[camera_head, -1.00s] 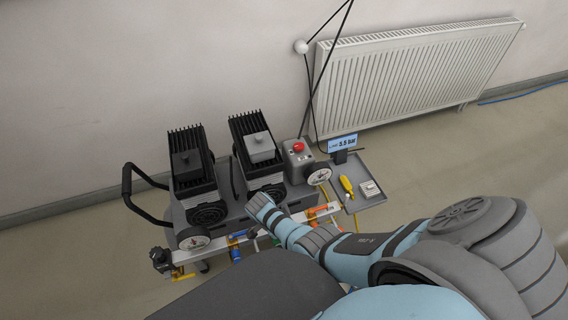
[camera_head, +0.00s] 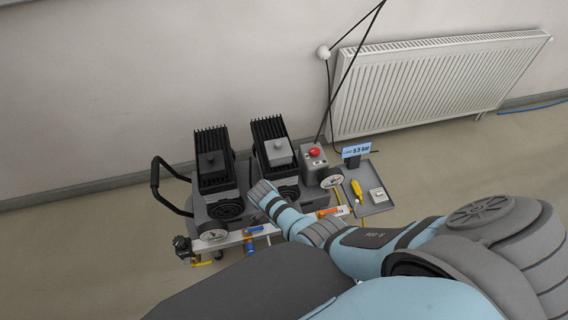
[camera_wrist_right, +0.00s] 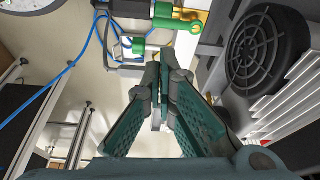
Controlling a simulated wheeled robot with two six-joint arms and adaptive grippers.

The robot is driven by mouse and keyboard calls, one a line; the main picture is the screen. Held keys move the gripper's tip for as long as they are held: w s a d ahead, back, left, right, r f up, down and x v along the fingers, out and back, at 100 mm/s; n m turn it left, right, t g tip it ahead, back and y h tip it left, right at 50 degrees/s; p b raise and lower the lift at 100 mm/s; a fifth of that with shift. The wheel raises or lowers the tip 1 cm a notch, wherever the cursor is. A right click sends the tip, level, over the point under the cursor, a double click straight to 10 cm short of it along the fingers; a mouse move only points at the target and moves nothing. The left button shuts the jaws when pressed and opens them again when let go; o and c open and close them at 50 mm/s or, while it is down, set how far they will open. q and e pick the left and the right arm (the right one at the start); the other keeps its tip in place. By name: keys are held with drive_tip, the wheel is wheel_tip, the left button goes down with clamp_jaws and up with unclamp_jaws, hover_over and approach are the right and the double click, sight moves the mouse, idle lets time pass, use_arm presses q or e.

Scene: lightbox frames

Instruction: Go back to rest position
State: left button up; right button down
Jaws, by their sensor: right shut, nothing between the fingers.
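My right arm (camera_head: 362,250) reaches across the head view from the lower right to the front of a compressor cart. Its far end lies over the cart's front rail, and the right gripper itself is hidden there. In the right wrist view my right gripper (camera_wrist_right: 162,72) is shut and empty, its green fingertips together. Beyond the fingertips are a green valve handle (camera_wrist_right: 178,24), a second green fitting (camera_wrist_right: 138,45) and blue tubing (camera_wrist_right: 72,67). A ribbed motor housing with a round fan grille (camera_wrist_right: 266,50) is close on the right. My left gripper is not in view.
The cart carries two finned compressors (camera_head: 213,160), a red button (camera_head: 314,152), gauges (camera_head: 332,178), a pressure display (camera_head: 356,149) and a side tray (camera_head: 378,207) with a yellow tool (camera_head: 357,189). A radiator (camera_head: 430,85) hangs on the wall. Floor right of the cart is clear.

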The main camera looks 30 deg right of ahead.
drive_tip(key=shift+d, duration=0.1)
drive_tip(key=s+d+r+n+t+y, duration=0.15)
drive_tip(key=s+d+r+n, duration=0.3)
drive_tip(key=s+n, duration=0.5)
drive_tip(key=s+a+r+n+t+y, duration=0.1)
drive_tip(key=s+a+r+n+t, duration=0.15)
drive_tip(key=s+r+n, duration=0.75)
drive_tip(key=s+d+f+x, duration=0.1)
drive_tip(key=s+x, duration=0.2)
drive_tip(key=x, duration=1.2)
drive_tip(key=s+f+g, duration=0.2)
drive_tip(key=s+f, duration=1.3)
drive_tip(key=shift+d+n, duration=0.3)
drive_tip(key=shift+n, duration=0.05)
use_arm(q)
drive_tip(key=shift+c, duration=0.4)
